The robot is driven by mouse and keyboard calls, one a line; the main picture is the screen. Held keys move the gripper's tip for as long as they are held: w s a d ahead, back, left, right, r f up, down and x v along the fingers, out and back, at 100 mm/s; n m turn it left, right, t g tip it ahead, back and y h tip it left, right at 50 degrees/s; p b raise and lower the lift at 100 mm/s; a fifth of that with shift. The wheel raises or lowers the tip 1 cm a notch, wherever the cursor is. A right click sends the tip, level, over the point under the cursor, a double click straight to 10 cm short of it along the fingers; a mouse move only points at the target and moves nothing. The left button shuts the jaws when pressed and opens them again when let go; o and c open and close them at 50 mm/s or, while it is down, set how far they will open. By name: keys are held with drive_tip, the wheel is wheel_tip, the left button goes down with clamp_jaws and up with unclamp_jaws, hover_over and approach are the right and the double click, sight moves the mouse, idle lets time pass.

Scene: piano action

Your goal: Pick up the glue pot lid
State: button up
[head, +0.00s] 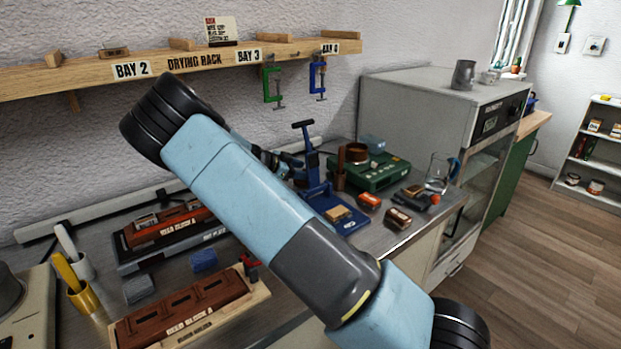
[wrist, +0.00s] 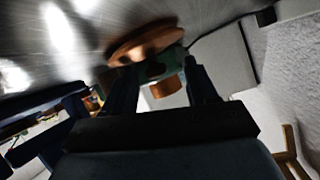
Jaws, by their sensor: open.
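In the wrist view, a round copper-brown disc with a green middle part and a short brown stub (wrist: 143,43) shows beyond my fingers; it looks like the glue pot lid with its knob. It lies against the grey metal surface. My gripper (wrist: 162,72) is open, with one dark finger on each side of the green part and the stub. I cannot tell whether either finger touches it. In the head view my arm hides most of the gripper, and I cannot make out the lid there. A copper-brown pot (head: 355,152) stands on a green box (head: 377,177).
A blue stand (head: 312,170) with a blue base is close to my arm. A glass jug (head: 438,175) and small boxes (head: 397,217) are to the right. Red-brown block trays (head: 185,312) and a yellow cup (head: 88,299) are at left. A wooden drying rack (head: 190,66) hangs above.

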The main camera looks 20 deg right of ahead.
clamp_jaws()
idle(0.5)
drive_tip(key=shift+r, duration=0.15)
